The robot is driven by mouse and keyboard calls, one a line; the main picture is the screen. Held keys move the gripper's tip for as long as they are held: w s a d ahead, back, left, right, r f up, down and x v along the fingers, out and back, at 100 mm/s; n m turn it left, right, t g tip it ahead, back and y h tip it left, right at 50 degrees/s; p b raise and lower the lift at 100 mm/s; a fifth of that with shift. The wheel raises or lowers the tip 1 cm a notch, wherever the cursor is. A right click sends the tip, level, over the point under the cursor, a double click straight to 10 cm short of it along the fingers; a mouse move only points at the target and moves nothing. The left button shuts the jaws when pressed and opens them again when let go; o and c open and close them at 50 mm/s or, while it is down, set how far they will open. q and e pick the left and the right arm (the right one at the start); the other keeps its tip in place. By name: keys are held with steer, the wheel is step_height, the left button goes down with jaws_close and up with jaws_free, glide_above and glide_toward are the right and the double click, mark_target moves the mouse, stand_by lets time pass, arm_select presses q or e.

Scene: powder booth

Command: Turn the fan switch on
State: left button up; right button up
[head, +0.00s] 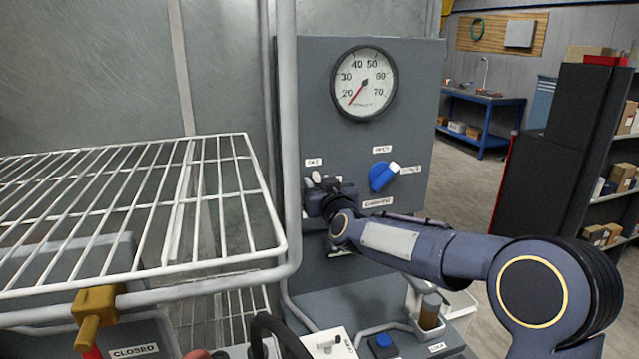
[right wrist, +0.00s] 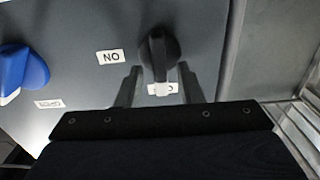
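The fan switch is a dark rotary knob with a white pointer tip on the grey panel (head: 300,80). In the right wrist view the knob (right wrist: 158,52) points down at a partly hidden label, with an upside-down ON label (right wrist: 110,57) to its left. In the head view its pale tip (head: 317,177) shows just above my right gripper (head: 318,192), which covers most of it. My right gripper (right wrist: 158,82) is open, with one finger on each side of the knob's pointer end; I cannot tell whether they touch it.
A blue knob (head: 382,177) with a white tip sits right of the switch; a round gauge (head: 364,83) is above. A white wire rack (head: 130,275) and grey upright post (head: 287,130) stand close on the left. A blue button (head: 383,341) is on the lower ledge.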

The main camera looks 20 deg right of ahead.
jaws_close()
